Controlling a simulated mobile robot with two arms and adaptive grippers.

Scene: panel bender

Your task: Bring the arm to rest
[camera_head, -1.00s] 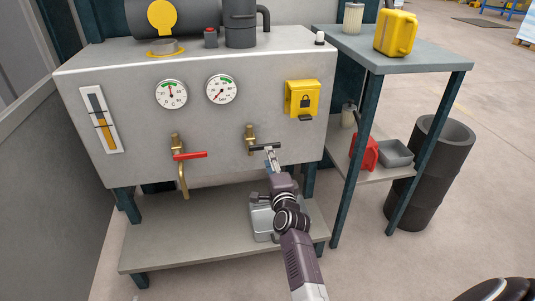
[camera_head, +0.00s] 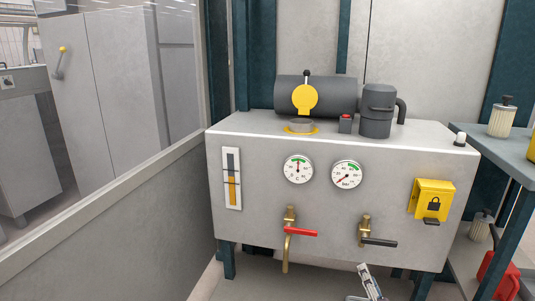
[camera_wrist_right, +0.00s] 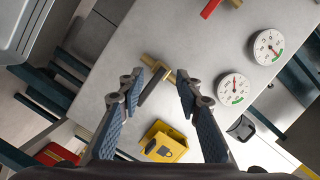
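My right gripper (camera_head: 367,277) shows at the bottom edge of the head view, just below the valve with the black lever (camera_head: 379,242). In the right wrist view its two fingers (camera_wrist_right: 158,84) are spread apart with nothing held. The black lever (camera_wrist_right: 154,84) shows between the fingertips there, beyond them, on its brass valve (camera_wrist_right: 157,64). In the head view the lever lies about level. Most of my right arm is below the frame. My left gripper is not in view.
The grey tank unit (camera_head: 330,215) carries two dials, a red-lever valve (camera_head: 300,232) and a yellow lock box (camera_head: 432,200). A side table (camera_head: 510,150) stands at the right, with a red can (camera_head: 497,275) below. A glazed partition (camera_head: 120,110) is at left.

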